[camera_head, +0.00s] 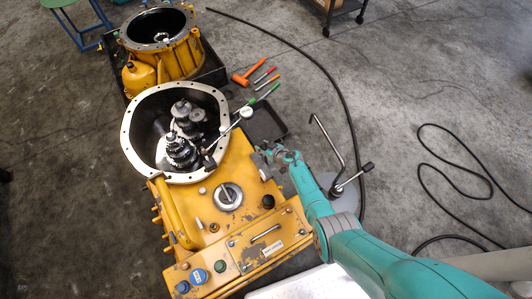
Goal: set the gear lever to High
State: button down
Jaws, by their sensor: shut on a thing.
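A yellow transmission housing (240,205) stands in the middle, with an open metal bell end and gears (180,150) inside. A thin lever with a pale knob (246,112) slants up over the bell's right rim from a dark end near the housing top. My gripper (262,152) is at the housing's upper right side, at the end of my teal arm. It is shut on a small grey part there, which I take as the gear lever. The fingertips are small and partly hidden, so the lever's position cannot be read. No High mark is legible.
A T-handled tool (366,167) and a bent rod (327,133) stand right of my gripper on a round grey base (345,200). A dark tray (265,122), loose hand tools (262,76) and a second yellow housing (165,45) lie behind. Black cables cross the floor at right.

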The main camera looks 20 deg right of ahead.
jog(key=shift+w+a+f+g+h, duration=0.15)
jog(key=shift+w+f+g, duration=0.1)
jog(key=shift+w+g, duration=0.25)
jog(key=shift+w+a+f+g+h, duration=0.1)
jog(key=shift+w+f+g, duration=0.2)
jog(key=shift+w, duration=0.25)
jog(key=shift+w+a+f+g+h, duration=0.15)
jog(key=shift+w+f+g, duration=0.1)
jog(key=shift+w+g, duration=0.25)
jog(key=c, duration=0.7)
grip_release()
jog(key=shift+w+r, duration=0.1)
jog(key=shift+d+r, duration=0.1)
jog(key=shift+r, duration=0.1)
jog(key=v, duration=1.1)
jog(key=shift+s, duration=0.35)
jog(key=shift+d+r, duration=0.1)
